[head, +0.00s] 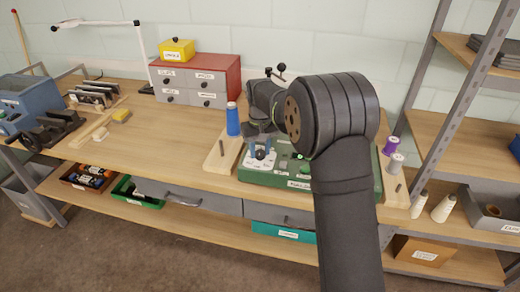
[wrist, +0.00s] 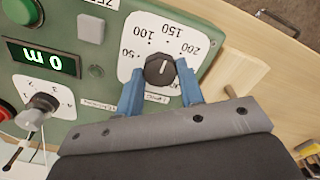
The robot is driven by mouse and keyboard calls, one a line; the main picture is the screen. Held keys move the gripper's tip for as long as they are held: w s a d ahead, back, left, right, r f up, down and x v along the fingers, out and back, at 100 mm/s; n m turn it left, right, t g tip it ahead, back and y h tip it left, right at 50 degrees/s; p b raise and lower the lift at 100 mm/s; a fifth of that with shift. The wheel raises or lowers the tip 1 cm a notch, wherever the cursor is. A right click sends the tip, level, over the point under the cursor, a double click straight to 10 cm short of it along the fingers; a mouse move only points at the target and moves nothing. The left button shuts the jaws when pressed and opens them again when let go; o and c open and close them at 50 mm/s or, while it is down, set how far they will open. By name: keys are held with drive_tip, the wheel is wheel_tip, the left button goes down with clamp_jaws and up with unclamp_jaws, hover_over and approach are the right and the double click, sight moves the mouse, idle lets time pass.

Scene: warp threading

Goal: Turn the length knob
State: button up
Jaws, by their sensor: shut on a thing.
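The length knob (wrist: 159,70) is a round black knob with a light pointer mark, on a white dial plate (wrist: 127,68) marked 50, 100, 150 and 200. The pointer faces the upper part of the scale, roughly toward 150. My gripper (wrist: 161,73) has its two blue fingers on either side of the knob and is shut on it. The dial belongs to a green machine (head: 260,178) on the bench, whose display (wrist: 45,60) reads 0 m. In the head view my arm hides much of the machine.
A black knob or lever (wrist: 42,104) on a white plate stands beside the display. A blue spool (head: 232,120) stands on a wooden board left of the machine. Purple (head: 391,146) and grey (head: 395,164) spools stand at the right. A red drawer box (head: 200,80) is behind.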

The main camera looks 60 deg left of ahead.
sight(260, 153)
drive_tip(key=shift+r, duration=0.1)
drive_tip(key=o, duration=1)
wheel_tip(260, 153, up, 17)
drive_tip(key=shift+r, duration=0.2)
drive_tip(key=shift+f, duration=0.1)
idle(0.4)
wheel_tip(260, 153, down, 17)
drive_tip(key=shift+f, duration=0.2)
idle(0.4)
drive_tip(key=shift+r, duration=0.1)
